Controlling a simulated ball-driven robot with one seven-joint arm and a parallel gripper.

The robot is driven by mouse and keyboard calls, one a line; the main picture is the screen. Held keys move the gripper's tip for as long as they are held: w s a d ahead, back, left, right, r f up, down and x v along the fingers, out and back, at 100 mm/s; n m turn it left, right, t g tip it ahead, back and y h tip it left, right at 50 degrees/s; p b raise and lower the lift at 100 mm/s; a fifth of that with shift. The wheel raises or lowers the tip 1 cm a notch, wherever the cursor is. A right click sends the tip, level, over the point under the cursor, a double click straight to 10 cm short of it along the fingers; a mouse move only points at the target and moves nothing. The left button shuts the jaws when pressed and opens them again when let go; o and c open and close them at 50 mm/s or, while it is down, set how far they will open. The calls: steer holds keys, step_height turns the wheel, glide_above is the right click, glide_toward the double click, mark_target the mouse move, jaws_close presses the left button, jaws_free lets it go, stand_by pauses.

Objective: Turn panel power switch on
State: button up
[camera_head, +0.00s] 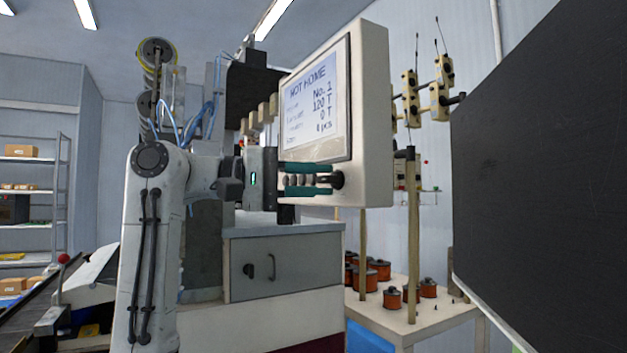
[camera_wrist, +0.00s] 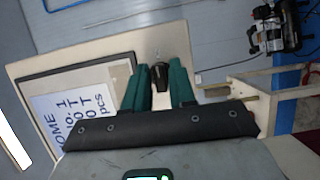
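The control panel (camera_head: 375,120) is a cream box with a lit screen (camera_head: 312,100) reading "NOT HOME". A black knob-like switch (camera_head: 337,180) sits low on its front, below the screen. In the wrist view the switch (camera_wrist: 160,74) shows between the fingertips. My gripper (camera_head: 331,180) has two teal fingers, one above and one below the switch in the head view. The fingers are apart, with a gap between them; in the wrist view my gripper (camera_wrist: 160,80) has its tips close to the switch's sides. Whether they touch it is unclear.
A grey cabinet (camera_head: 285,265) stands below the panel. A table (camera_head: 420,318) with several copper spools is to its right. A large dark board (camera_head: 550,170) fills the right side. Shelving (camera_head: 30,190) stands at the far left.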

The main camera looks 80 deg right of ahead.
steer(key=shift+o, duration=1.2)
steer(key=shift+w, duration=0.1)
steer(key=p+v, duration=0.1)
steer(key=v, duration=0.9)
steer(key=shift+w+p, duration=0.3)
steer(key=shift+w, duration=0.05)
steer(key=shift+a+r, duration=0.1)
